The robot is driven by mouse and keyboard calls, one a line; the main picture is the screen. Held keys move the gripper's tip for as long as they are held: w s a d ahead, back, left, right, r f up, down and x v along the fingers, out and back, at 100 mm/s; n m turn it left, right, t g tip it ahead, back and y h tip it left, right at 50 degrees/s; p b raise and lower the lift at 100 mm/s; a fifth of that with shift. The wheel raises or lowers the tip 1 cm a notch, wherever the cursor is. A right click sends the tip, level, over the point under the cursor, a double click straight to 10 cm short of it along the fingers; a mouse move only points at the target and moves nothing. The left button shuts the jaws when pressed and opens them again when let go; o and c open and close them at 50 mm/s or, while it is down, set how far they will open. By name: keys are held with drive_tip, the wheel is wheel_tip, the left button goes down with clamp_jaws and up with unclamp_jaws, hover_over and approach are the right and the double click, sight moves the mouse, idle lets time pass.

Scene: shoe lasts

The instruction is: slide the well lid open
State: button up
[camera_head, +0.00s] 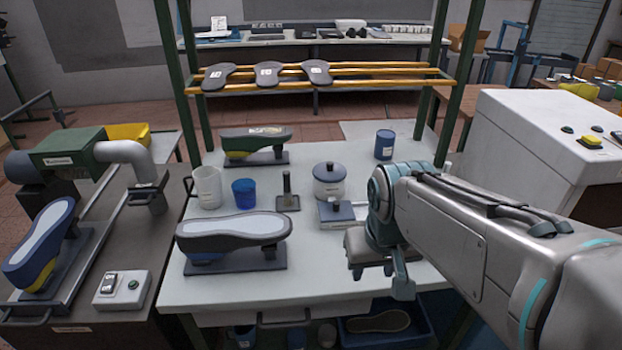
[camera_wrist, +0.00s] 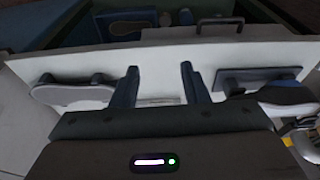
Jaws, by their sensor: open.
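A low light box with a flat blue lid and a dark knob (camera_head: 337,212) sits on the white table, just left of my gripper; it looks like the well with its lid on. Part of its right side is close to my arm. A round white pot with a dark lid (camera_head: 330,182) stands just behind it. My gripper (camera_head: 372,271) hangs over the right front part of the table, open and empty. In the wrist view its two dark fingers (camera_wrist: 160,84) are spread apart with only the table between them. I cannot make out the lid in the wrist view.
A shoe last on a stand (camera_head: 233,232) is at the front left of the table (camera_head: 320,285). A metal post on a base (camera_head: 288,195), a blue cup (camera_head: 244,193) and a white beaker (camera_head: 207,187) stand left of the well. A blue can (camera_head: 384,145) is behind.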

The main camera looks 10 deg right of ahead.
drive_tip(key=w+r+n+g+p, duration=0.1)
drive_tip(key=w+r, duration=0.2)
drive_tip(key=w, duration=0.5)
drive_tip(key=w+r+n+p, duration=0.1)
drive_tip(key=w+r, duration=0.1)
drive_tip(key=w, duration=0.7)
drive_tip(key=n+g+p, duration=0.1)
drive_tip(key=g+p, duration=0.1)
hover_over(337, 202)
wheel_tip(337, 202, down, 4)
wheel_tip(337, 202, down, 14)
drive_tip(key=shift+r+p, duration=0.15)
drive_tip(key=shift+p, duration=0.55)
clamp_jaws()
